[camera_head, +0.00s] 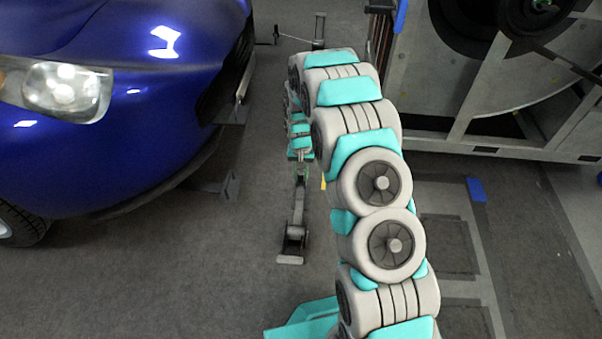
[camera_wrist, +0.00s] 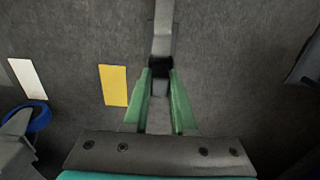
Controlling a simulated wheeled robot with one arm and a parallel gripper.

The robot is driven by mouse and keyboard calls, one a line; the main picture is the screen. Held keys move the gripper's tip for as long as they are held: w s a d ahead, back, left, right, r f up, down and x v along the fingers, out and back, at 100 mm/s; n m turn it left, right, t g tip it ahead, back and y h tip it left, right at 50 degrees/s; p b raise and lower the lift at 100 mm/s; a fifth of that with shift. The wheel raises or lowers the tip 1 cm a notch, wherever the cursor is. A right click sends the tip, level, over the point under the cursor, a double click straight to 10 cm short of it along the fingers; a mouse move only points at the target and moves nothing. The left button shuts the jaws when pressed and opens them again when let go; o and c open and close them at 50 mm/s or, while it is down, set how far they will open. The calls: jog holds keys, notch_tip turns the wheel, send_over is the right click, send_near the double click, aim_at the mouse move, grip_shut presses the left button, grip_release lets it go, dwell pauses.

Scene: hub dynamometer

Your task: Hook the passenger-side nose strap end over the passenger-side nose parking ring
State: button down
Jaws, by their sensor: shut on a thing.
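My gripper (camera_wrist: 160,78) has its green fingers closed around a small dark end piece (camera_wrist: 161,68). A grey strap or bar (camera_wrist: 163,25) runs from this piece to the top of the wrist view. In the head view my gripper (camera_head: 301,174) is low over the floor, partly hidden by my arm. A dark upright fitting with a floor foot (camera_head: 293,238) stands just below it. A blue ring-like part (camera_wrist: 30,119) shows at the lower left of the wrist view, apart from the fingers. I cannot tell whether it is the parking ring.
The blue car (camera_head: 110,110) fills the left, with a bracket (camera_head: 222,186) low under its nose. A second floor fitting (camera_head: 318,34) stands at the back. A grey machine frame (camera_head: 440,90) is at the right. Yellow (camera_wrist: 114,85) and white (camera_wrist: 28,78) floor marks lie near my gripper.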

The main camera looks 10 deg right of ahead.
aim_at(301, 180)
jog(key=shift+f, duration=0.25)
jog(key=shift+f, duration=0.7)
jog(key=shift+f, duration=0.75)
jog(key=c, duration=0.6)
grip_release()
jog(key=shift+c, duration=0.2)
notch_tip(301, 180, up, 8)
jog(key=shift+f+p, duration=0.15)
jog(key=shift+p, duration=0.3)
